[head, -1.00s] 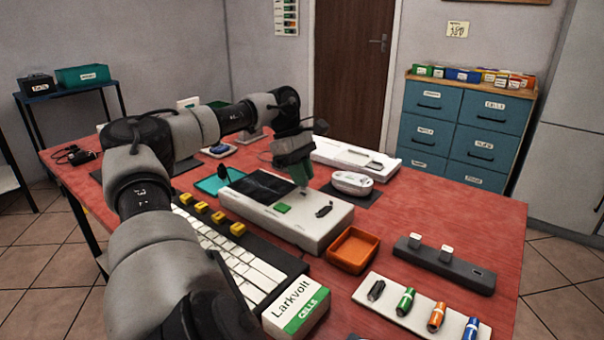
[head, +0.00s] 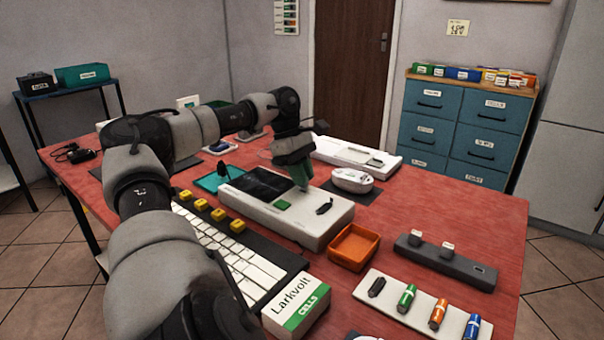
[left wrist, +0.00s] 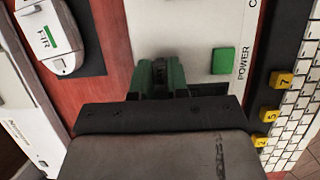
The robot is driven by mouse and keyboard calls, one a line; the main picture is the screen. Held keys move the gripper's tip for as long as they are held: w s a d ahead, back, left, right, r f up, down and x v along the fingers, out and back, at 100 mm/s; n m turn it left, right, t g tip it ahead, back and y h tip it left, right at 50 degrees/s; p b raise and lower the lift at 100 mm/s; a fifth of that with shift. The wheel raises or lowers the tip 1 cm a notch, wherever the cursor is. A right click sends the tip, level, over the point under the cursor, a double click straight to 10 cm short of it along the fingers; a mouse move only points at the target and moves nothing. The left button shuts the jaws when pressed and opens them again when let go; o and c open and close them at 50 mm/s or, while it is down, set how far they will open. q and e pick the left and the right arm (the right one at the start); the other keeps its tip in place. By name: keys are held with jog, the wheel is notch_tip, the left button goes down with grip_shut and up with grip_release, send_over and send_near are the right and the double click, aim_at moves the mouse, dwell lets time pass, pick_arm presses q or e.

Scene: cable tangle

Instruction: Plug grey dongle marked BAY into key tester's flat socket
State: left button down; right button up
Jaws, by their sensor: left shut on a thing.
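My left gripper (head: 301,182) is at the far right edge of a white device with a dark screen and green button, which I take as the key tester (head: 310,235). In the left wrist view its green fingers (left wrist: 160,78) are shut on a small dark grey thing (left wrist: 160,70), apparently the dongle. The fingers hide most of it, and no BAY mark is readable. The tester's top (left wrist: 185,40) and its green POWER button (left wrist: 223,61) show beside the fingers. A small dark piece (head: 324,206) is on the tester's top; I cannot make out the flat socket. My right gripper is not in view.
A keyboard with yellow keys (head: 235,250) lies in front. An orange tray (head: 354,262), a dark grey bar (head: 420,256) and a white tray of coloured pieces (head: 390,306) are to the right. A white oval device (head: 352,180) sits behind.

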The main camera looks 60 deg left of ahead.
pick_arm(q)
jog(key=shift+f, duration=0.1)
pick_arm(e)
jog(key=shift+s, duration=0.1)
pick_arm(q)
jog(key=shift+f, duration=0.15)
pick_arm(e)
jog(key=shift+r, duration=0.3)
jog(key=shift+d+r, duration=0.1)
pick_arm(q)
jog(key=shift+f+b, duration=0.2)
jog(key=shift+b, duration=0.15)
jog(key=shift+f, duration=0.1)
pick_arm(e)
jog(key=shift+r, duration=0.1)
pick_arm(q)
jog(key=shift+f, duration=0.15)
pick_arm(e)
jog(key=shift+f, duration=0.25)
pick_arm(q)
jog(key=c, duration=1)
grip_release()
jog(key=shift+c, duration=0.2)
